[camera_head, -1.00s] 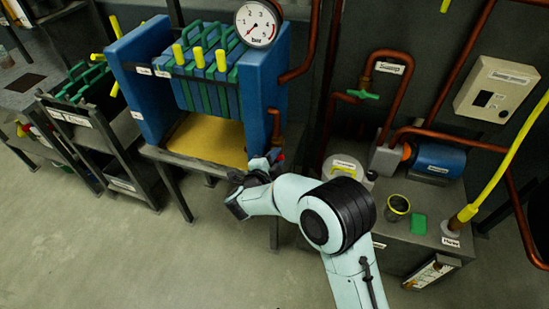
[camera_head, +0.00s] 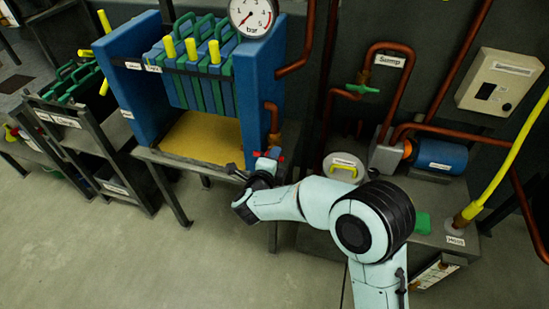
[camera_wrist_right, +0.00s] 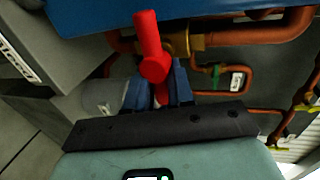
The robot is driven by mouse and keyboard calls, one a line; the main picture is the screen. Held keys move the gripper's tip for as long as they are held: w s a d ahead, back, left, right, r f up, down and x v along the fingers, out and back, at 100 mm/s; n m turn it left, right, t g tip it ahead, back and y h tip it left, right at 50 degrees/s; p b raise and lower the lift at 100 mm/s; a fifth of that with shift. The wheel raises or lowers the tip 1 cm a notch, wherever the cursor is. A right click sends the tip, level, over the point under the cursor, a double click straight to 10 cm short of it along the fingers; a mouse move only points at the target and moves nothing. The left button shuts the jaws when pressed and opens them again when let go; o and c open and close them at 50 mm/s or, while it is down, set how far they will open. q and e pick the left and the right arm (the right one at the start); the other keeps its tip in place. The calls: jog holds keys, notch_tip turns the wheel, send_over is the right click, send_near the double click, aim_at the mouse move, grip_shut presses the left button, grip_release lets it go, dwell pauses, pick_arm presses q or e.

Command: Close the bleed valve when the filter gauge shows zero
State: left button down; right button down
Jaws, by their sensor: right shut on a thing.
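The bleed valve's red handle (camera_wrist_right: 151,48) stands at a brass fitting in the right wrist view, and a small bit of red shows in the head view (camera_head: 281,157). My right gripper (camera_wrist_right: 160,92) is shut on the red handle, with its blue fingers on either side of the lower part. In the head view my right gripper (camera_head: 268,157) is below the blue filter press, at its right leg. The pressure gauge (camera_head: 253,15) is cut by the top edge; its red needle points to the lower left, at the low end of the scale. My left gripper is out of view.
The blue filter press (camera_head: 258,85) stands above a yellow tray (camera_head: 205,138). Copper pipes (camera_head: 297,68) run close to the gripper. A bench with a blue motor (camera_head: 440,157) and yellow hose (camera_head: 512,165) is at the right. The floor in front is clear.

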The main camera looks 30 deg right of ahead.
jog(key=shift+a, duration=0.1)
jog(key=c, duration=1.1)
grip_release()
jog(key=shift+c, duration=0.2)
